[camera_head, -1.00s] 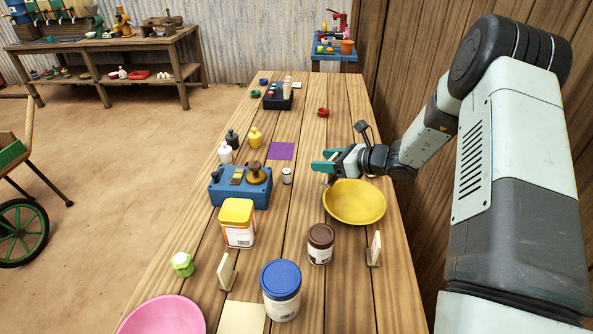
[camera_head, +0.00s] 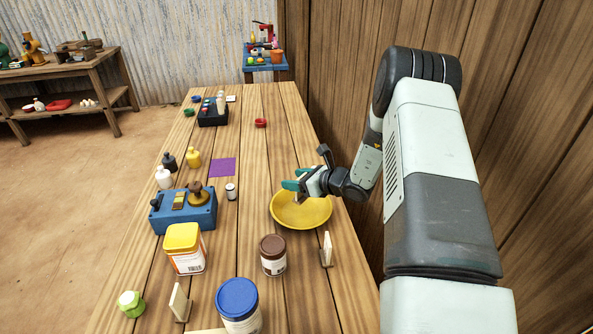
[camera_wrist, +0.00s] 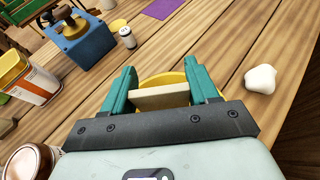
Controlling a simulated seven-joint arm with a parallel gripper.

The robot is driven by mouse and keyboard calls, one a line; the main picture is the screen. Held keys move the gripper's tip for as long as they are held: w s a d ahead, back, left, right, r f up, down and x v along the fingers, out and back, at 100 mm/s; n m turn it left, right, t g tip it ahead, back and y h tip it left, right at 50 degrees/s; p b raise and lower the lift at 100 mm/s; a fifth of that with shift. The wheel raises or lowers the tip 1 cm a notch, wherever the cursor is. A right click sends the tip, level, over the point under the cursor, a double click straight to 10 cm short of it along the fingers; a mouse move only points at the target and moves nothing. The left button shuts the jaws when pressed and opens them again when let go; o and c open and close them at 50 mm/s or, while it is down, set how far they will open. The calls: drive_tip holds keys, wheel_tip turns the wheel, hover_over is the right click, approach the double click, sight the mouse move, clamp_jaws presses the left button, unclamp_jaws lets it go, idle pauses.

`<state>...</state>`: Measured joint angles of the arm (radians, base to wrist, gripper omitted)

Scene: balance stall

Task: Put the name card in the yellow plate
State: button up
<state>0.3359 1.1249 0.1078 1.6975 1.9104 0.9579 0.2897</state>
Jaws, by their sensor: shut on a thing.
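My gripper (camera_head: 292,180) is shut on a pale wooden piece, which looks like the name card (camera_wrist: 160,97); in the wrist view it spans the gap between the two green fingers. In the head view only a small part of it shows below the fingers. The yellow plate (camera_head: 312,222) lies on the table's right side. The gripper is over the plate's far part. In the wrist view the plate's rim (camera_wrist: 165,78) shows behind the card. I cannot tell whether the card touches the plate.
Two similar upright cards (camera_head: 327,249) (camera_head: 180,302) stand nearer. A brown-lidded jar (camera_head: 273,255) stands in front of the plate. A blue box (camera_head: 184,213) and small bottle (camera_head: 231,192) are to the left. A white bulb-like object (camera_wrist: 260,79) lies right of the fingers in the wrist view.

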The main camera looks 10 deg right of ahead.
drive_tip(key=shift+f, duration=2.25)
drive_tip(key=o, duration=1.5)
drive_tip(key=shift+o, duration=0.2)
drive_tip(key=shift+r, duration=0.1)
wheel_tip(320, 180, up, 7)
